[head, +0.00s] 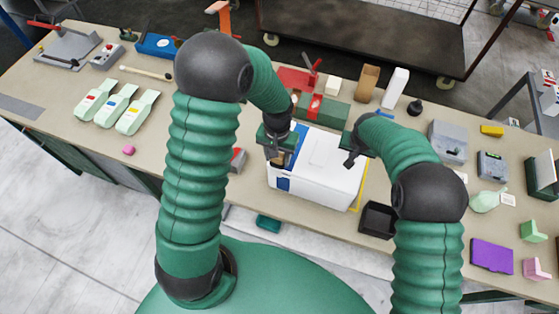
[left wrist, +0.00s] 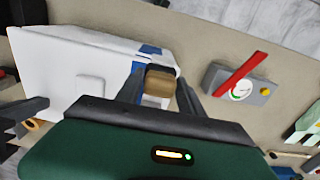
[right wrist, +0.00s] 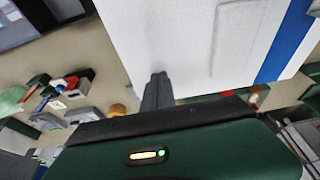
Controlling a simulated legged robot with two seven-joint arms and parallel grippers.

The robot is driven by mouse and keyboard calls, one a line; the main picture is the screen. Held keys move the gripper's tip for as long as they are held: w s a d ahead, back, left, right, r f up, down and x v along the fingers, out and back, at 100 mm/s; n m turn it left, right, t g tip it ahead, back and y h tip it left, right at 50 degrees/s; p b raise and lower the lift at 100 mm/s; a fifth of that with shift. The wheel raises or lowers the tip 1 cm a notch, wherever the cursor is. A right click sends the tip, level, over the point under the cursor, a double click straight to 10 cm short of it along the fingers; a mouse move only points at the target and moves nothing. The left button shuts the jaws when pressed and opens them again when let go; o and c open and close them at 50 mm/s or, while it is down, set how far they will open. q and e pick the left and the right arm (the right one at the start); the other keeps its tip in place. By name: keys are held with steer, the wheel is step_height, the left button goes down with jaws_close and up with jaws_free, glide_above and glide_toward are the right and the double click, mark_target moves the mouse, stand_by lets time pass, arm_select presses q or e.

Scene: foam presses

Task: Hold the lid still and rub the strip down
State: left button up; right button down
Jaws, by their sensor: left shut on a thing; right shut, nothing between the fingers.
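The white box (head: 310,185) with its white lid (head: 330,154) stands near the front edge of the bench. A blue strip (head: 284,183) runs along the lid's left part and down the box's front; it also shows in the right wrist view (right wrist: 288,38). My left gripper (head: 279,160) is shut on a tan block (left wrist: 160,80), over the strip; the block hides part of it. Whether the block touches the strip is unclear. My right gripper (head: 350,161) is shut and empty, its fingertips at the lid's right part, apparently against the white top (right wrist: 190,45).
A black open tray (head: 377,220) stands right of the box. Behind it are a green-and-red case (head: 320,108) and a tan upright block (head: 367,82). A grey device with a red lever (left wrist: 238,85) stands left of the box. Pale bags (head: 115,107) lie further left.

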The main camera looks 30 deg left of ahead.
arm_select(q)
steer(key=shift+w+a+f, duration=0.15)
steer(key=shift+w+a, duration=0.05)
steer(key=shift+w, duration=0.6)
arm_select(e)
steer(key=shift+s+f, duration=0.2)
arm_select(q)
steer(key=shift+w+a, duration=0.15)
steer(key=shift+w, duration=0.65)
steer(key=shift+r, duration=0.85)
steer(key=s+d+r, duration=0.1)
steer(key=s+r, duration=0.1)
steer(key=s, duration=0.6)
steer(key=shift+d, duration=0.35)
